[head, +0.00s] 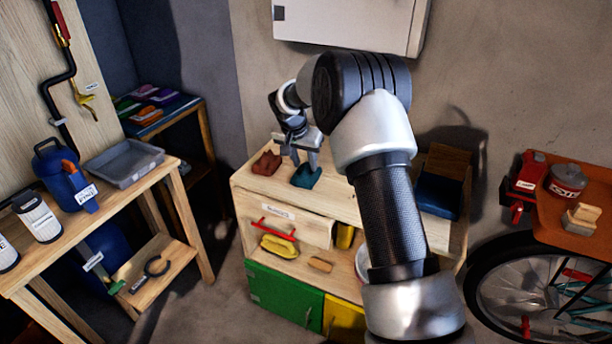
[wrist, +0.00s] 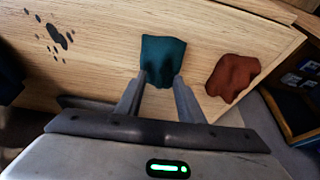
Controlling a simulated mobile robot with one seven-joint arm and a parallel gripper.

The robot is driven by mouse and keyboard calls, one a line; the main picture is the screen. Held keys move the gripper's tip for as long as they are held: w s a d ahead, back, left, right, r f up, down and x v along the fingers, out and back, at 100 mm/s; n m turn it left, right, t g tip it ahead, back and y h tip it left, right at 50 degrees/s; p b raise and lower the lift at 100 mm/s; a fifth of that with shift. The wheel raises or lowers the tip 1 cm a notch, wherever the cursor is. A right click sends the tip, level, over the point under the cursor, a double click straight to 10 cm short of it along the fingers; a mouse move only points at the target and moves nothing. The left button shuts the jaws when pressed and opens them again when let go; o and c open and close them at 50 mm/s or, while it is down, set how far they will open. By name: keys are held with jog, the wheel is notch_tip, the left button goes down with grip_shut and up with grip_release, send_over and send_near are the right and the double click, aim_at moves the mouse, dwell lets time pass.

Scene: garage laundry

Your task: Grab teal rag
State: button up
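The teal rag (head: 306,177) lies crumpled on top of the wooden cabinet (head: 330,196) in the head view. It also shows in the wrist view (wrist: 162,58), just beyond and partly between my fingertips. My gripper (head: 301,162) is open above the rag's near part, its two fingers apart on either side of the rag's lower end in the wrist view (wrist: 160,82). I cannot tell whether the fingers touch it.
A rust-red rag (head: 266,163) lies beside the teal one, also in the wrist view (wrist: 233,77). A dark blue item (head: 438,195) stands at the cabinet's right end. A white wall box (head: 350,22) hangs above. Dark spots (wrist: 57,37) mark the wooden top.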

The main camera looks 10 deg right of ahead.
jog(key=shift+w+f, duration=0.1)
jog(key=shift+f, duration=0.1)
grip_shut()
